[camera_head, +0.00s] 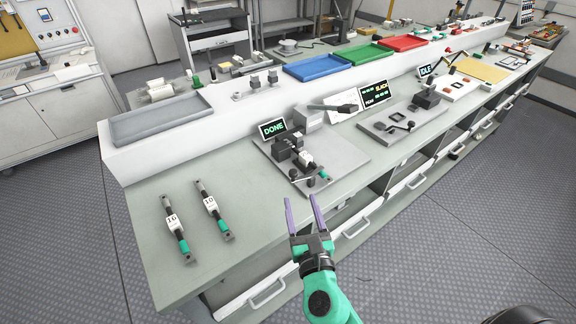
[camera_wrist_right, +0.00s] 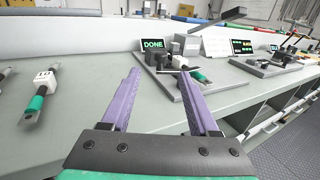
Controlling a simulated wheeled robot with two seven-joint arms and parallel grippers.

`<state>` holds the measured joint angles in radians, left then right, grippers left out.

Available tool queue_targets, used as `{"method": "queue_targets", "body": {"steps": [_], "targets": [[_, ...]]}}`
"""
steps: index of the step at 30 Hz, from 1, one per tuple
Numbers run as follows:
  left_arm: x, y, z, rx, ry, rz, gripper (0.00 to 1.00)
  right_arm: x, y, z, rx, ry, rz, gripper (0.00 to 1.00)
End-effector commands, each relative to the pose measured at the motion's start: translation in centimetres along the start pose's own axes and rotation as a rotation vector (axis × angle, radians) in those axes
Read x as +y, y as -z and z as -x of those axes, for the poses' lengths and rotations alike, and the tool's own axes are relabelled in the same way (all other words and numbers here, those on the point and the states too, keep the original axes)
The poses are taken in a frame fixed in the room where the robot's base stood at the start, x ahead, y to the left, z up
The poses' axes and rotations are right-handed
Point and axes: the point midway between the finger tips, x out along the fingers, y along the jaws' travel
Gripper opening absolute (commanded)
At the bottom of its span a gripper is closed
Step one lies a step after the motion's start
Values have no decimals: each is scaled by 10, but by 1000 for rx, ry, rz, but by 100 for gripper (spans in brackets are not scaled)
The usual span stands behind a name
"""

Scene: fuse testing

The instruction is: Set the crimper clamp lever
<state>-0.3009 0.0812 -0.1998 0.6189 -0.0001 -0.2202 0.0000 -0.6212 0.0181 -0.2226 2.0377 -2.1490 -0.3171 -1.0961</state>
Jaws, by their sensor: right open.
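A grey bench device (camera_head: 290,145) with dark blocks stands on a grey plate beside a screen (camera_head: 272,129) reading DONE. A part with a green end (camera_head: 324,175) lies in it. A small dark lever with a knob (camera_head: 294,173) shows at its near side; I cannot tell its exact setting. The device also shows in the right wrist view (camera_wrist_right: 182,52), partly behind a finger. My right gripper (camera_head: 301,202), with purple fingers, is open and empty, in front of the device and apart from it. My left gripper is not in view.
Two fuse-like parts with green ends, labelled 16 (camera_head: 173,219) and 10 (camera_head: 210,202), lie on the bench at left. A second station (camera_head: 393,125) with small levers stands to the right. Blue (camera_head: 318,67), green and red trays line the raised shelf.

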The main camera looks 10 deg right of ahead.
Motion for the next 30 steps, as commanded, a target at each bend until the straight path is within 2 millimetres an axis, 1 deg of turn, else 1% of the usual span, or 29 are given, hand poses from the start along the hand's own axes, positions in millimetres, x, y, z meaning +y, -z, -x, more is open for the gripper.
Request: {"method": "queue_targets", "body": {"steps": [2,5,12,15,18,20,27,28,29,30], "targets": [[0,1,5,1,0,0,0,0,-3,-11,-3,1,-2,61],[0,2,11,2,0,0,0,0,-5,-34,-3,2,-4,61],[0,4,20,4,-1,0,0,-1,-3,-100,-2,2,-7,61],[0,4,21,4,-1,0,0,0,-2,-121,-1,1,-7,61],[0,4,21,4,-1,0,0,-1,-1,-135,0,1,-6,61],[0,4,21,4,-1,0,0,-1,-1,-140,0,2,-7,61],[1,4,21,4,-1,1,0,-1,0,-142,2,1,-8,61],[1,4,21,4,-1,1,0,-1,0,-142,2,1,-8,57],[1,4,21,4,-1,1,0,-1,0,-142,2,2,-8,46],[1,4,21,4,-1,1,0,-1,0,-142,1,2,-8,30]]}}
